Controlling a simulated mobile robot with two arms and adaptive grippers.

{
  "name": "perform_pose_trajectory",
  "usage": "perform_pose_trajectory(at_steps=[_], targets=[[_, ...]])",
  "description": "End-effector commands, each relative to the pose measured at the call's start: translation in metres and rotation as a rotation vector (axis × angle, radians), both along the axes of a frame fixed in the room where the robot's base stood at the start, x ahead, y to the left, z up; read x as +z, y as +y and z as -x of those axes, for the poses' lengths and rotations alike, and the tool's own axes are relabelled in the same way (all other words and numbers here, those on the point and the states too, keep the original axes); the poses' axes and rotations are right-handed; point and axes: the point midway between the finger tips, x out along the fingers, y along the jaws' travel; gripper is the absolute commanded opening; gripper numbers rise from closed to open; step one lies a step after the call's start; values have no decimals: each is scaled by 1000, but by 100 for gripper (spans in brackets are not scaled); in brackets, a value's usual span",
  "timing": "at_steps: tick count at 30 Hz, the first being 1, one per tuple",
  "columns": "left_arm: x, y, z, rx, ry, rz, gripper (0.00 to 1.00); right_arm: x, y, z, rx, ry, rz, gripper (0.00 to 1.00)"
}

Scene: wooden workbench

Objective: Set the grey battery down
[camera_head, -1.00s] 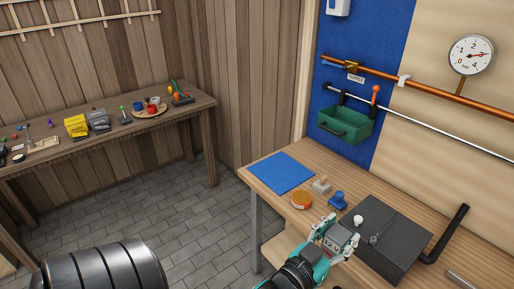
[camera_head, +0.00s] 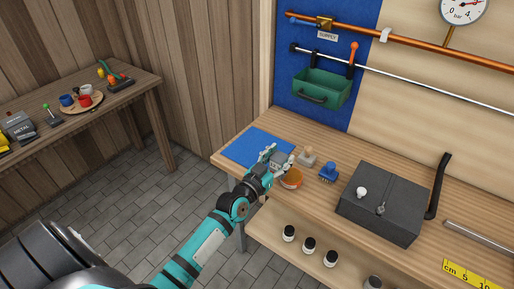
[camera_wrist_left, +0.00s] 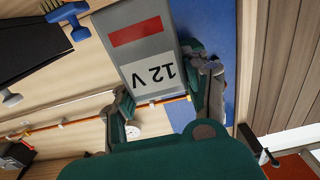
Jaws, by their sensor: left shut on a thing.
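The grey battery (camera_head: 281,159) is in my left gripper (camera_head: 275,160), held near the right edge of the blue mat (camera_head: 248,148). In the left wrist view the battery (camera_wrist_left: 148,45) shows a red bar and an upside-down "12 V" label, with a finger of the gripper (camera_wrist_left: 165,100) on each side. I cannot tell how high the battery's underside is above the bench or mat. My right gripper is in neither view.
An orange-topped round tin (camera_head: 291,179) sits close beside the gripper. A wooden-handled stamp or brush (camera_head: 307,156), a blue brush (camera_head: 328,172) and a dark box (camera_head: 375,212) stand to the right on the workbench (camera_head: 320,200). The mat's left part is clear.

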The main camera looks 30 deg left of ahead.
Motion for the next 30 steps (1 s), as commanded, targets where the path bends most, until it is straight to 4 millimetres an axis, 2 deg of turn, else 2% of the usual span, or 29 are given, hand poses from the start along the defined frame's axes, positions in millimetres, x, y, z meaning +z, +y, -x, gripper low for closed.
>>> perform_pose_trajectory(at_steps=[1, 6, 12, 20, 24, 30], targets=[[0, 16, -7, 1, -1, -10, 5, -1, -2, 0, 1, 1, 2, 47], [-6, 58, -25, 1, -2, -11, 5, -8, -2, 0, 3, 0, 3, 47], [-9, 92, -40, 0, -1, -6, 5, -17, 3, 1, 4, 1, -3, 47], [-11, 114, -48, 2, -2, -7, 5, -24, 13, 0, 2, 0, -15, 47], [-37, 110, -47, 0, 1, -3, 5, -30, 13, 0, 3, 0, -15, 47], [-45, 110, -47, 1, -3, 0, 5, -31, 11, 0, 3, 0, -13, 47]])
